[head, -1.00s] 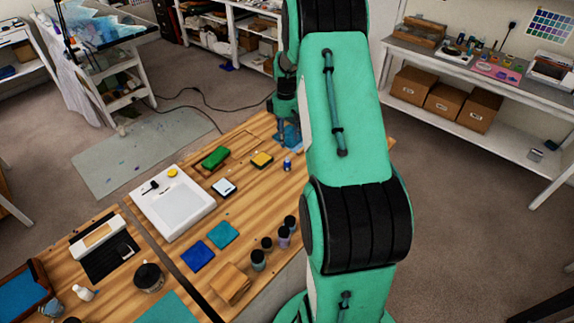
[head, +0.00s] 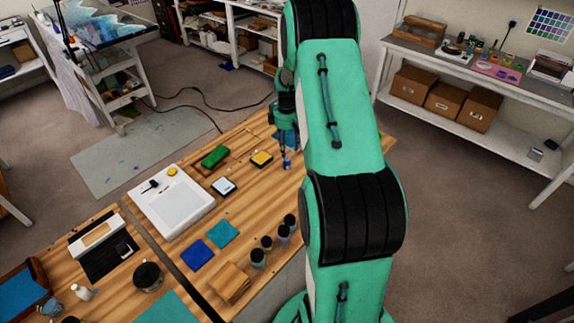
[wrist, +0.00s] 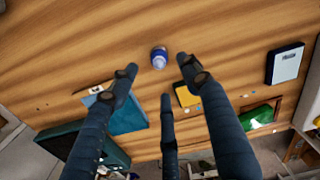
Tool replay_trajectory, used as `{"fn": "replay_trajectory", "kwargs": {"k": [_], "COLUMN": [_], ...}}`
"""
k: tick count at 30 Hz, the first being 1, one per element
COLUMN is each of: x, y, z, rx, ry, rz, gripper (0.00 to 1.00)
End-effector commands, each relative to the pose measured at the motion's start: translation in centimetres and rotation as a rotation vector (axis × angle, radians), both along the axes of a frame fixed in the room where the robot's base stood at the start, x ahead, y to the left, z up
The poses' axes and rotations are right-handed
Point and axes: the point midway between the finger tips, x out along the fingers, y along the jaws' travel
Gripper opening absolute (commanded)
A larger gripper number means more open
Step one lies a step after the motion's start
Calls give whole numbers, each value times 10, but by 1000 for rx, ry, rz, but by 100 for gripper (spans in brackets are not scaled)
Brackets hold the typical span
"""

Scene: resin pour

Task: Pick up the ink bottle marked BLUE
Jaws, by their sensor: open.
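A small blue bottle with a white band (wrist: 159,58) stands on the wooden table. Its marking is too small to read. In the head view the bottle (head: 287,163) is near the table's right part, just below my gripper (head: 286,152). In the wrist view my gripper (wrist: 158,72) has its dark fingers spread wide, with the bottle showing in the gap between the two outer fingertips. No finger appears to touch it, and nothing is held.
Several dark-capped jars (head: 258,258) stand nearer the front. A blue item (wrist: 128,116) lies close by. Bare wood surrounds the bottle.

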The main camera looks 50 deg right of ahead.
Motion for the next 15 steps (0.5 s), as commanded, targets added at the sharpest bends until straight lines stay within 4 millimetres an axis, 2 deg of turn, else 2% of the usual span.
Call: {"fn": "replay_trajectory", "kwargs": {"k": [6, 15], "x": [0, 0], "y": [0, 0], "z": [-21, -23], "rx": [0, -1], "ry": [0, 0], "rz": [0, 0], "gripper": [48, 48]}}
